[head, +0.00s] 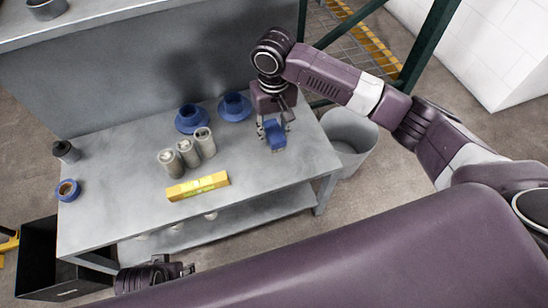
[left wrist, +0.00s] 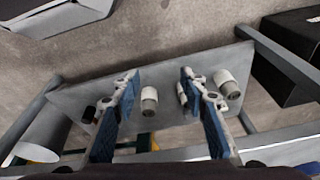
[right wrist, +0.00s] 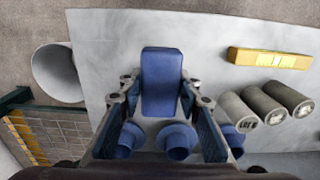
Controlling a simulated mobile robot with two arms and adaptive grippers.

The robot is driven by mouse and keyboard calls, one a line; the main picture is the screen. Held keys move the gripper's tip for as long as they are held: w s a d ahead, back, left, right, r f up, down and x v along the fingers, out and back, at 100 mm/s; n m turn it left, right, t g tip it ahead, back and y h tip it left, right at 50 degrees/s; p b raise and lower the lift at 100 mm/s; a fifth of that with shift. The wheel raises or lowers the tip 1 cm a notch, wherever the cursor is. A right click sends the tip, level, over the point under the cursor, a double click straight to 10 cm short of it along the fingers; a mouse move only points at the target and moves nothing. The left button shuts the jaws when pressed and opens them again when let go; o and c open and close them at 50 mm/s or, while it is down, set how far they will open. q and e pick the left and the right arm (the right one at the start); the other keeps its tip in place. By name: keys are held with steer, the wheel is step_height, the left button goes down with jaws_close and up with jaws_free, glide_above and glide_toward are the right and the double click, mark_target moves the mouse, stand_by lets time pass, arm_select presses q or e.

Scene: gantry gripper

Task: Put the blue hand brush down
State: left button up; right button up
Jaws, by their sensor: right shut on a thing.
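The blue hand brush (head: 275,135) is at the right end of the grey table (head: 110,200). My right gripper (head: 273,124) is above it and shut on it. In the right wrist view the brush (right wrist: 161,80) shows as a blue block between the two fingers, extending beyond their tips. I cannot tell whether its underside touches the tabletop. My left gripper (head: 185,268) is low at the table's front edge, mostly hidden in the head view. In the left wrist view (left wrist: 160,78) its fingers are apart with nothing gripped between them.
Two blue flanged parts (head: 192,119) (head: 234,106) stand left of the brush. A grey bin (head: 350,140) stands off the right end. The front right tabletop is clear.

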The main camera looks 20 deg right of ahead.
steer(key=b, duration=0.2)
glide_above(274, 162)
step_height(274, 162, down, 8)
steer(key=shift+f, duration=0.35)
step_height(274, 162, down, 2)
steer(key=shift+f+b, duration=0.2)
steer(key=shift+b, duration=0.3)
arm_select(q)
steer(key=w+v, duration=0.1)
steer(key=v, duration=0.9)
steer(key=shift+r+t, duration=0.15)
steer(key=shift+t, duration=0.15)
arm_select(e)
steer(key=shift+f, duration=0.2)
arm_select(q)
steer(key=shift+w+a, duration=0.1)
steer(key=shift+w, duration=0.05)
arm_select(e)
steer(key=o, duration=1)
steer(key=shift+f, duration=0.1)
